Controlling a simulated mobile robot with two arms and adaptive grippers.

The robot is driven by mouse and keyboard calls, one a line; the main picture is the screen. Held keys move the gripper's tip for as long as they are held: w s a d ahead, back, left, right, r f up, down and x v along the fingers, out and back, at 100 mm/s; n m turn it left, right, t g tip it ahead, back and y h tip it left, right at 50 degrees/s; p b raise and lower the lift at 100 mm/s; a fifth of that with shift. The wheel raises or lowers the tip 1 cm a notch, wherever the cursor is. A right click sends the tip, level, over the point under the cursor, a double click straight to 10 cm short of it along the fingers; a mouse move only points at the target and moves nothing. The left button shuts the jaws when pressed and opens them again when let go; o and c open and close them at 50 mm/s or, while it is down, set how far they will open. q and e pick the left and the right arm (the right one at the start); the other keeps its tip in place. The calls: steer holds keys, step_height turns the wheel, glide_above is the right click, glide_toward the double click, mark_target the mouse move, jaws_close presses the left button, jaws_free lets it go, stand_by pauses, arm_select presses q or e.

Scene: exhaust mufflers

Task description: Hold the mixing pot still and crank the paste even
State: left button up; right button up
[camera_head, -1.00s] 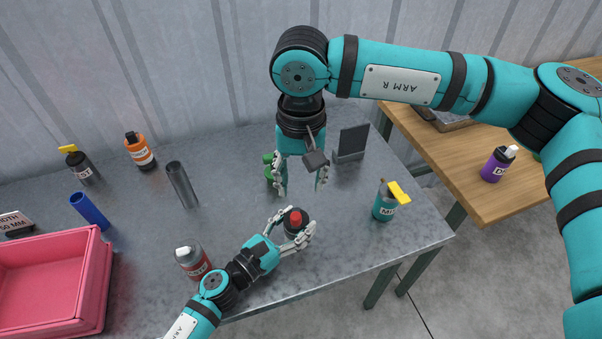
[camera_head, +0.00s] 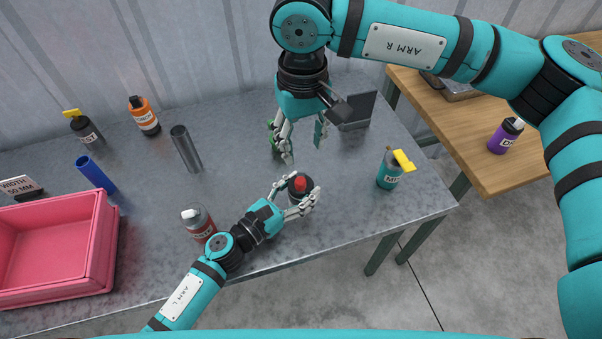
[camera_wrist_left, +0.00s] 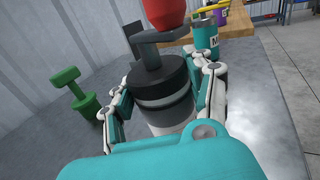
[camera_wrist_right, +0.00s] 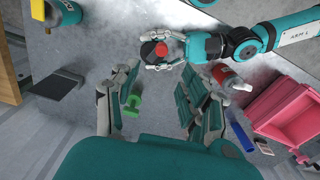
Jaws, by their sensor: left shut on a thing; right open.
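The mixing pot (camera_head: 299,192) is a dark cylinder with a pale band and a crank with a red knob (camera_head: 302,183) on top. It stands upright on the metal table. My left gripper (camera_head: 294,198) is shut around its sides; the left wrist view shows the pot (camera_wrist_left: 163,90) between the fingers, with the red knob cut off at the top edge. My right gripper (camera_head: 304,148) is open and empty, pointing down behind the pot, above the table and apart from it. In the right wrist view the pot (camera_wrist_right: 154,51) and red knob lie beyond the open fingers (camera_wrist_right: 155,105).
A green object (camera_wrist_left: 75,90) stands behind the pot, partly hidden by my right gripper in the head view. A dark stand (camera_head: 358,110), a teal can (camera_head: 389,170) with a yellow top, a red-labelled bottle (camera_head: 199,224) and a pink bin (camera_head: 108,245) are around.

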mark_target(300, 180)
step_height(300, 180, down, 12)
steer(key=n, duration=0.4)
steer(key=shift+a, duration=0.15)
stand_by(0.3)
jaws_close()
